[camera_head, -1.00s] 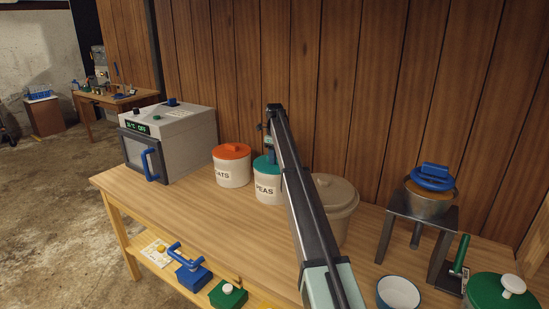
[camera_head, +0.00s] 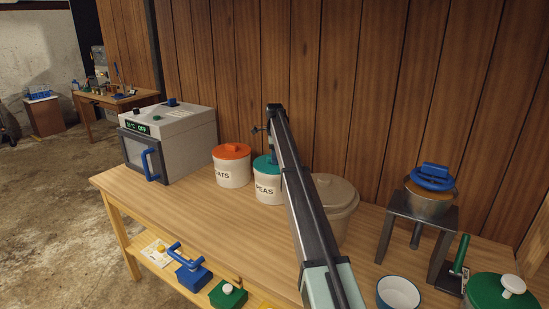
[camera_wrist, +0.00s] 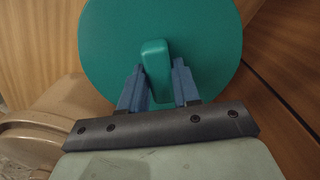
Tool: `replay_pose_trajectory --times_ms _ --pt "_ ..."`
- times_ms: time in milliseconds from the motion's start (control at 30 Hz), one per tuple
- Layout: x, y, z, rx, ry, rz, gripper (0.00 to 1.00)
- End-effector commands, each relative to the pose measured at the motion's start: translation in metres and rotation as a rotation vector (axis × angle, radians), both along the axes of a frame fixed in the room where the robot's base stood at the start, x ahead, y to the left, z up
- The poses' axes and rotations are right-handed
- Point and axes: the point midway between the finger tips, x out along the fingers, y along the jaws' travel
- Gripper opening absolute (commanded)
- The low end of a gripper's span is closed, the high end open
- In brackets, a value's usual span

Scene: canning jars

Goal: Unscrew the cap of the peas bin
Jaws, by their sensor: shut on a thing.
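The peas bin (camera_head: 268,192) is a white round bin labelled PEAS, standing on the wooden bench against the wall. Its teal cap (camera_head: 263,166) sits on top and also fills much of the wrist view (camera_wrist: 110,50). A raised teal handle (camera_wrist: 155,70) crosses the middle of the cap. My gripper (camera_wrist: 158,88) has its two blue fingers on either side of this handle, shut on it. In the head view my arm hides the right part of the bin and most of the gripper.
A white bin with an orange lid (camera_head: 232,170) stands close to the left of the peas bin. A beige lidded bin (camera_head: 338,205) stands to the right, behind my arm. A grey oven (camera_head: 180,140) is at the left end.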

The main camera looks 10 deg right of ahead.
Motion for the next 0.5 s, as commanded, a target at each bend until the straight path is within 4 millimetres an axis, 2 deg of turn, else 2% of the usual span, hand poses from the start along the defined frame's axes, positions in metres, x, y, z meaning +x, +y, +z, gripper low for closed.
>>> replay_pose_trajectory --times_ms 200,500 --pt "-0.0002 -0.0001 -0.0006 0.000 0.001 0.166 0.00" --pt "-0.0003 0.0000 -0.0008 0.000 0.001 0.193 0.00"
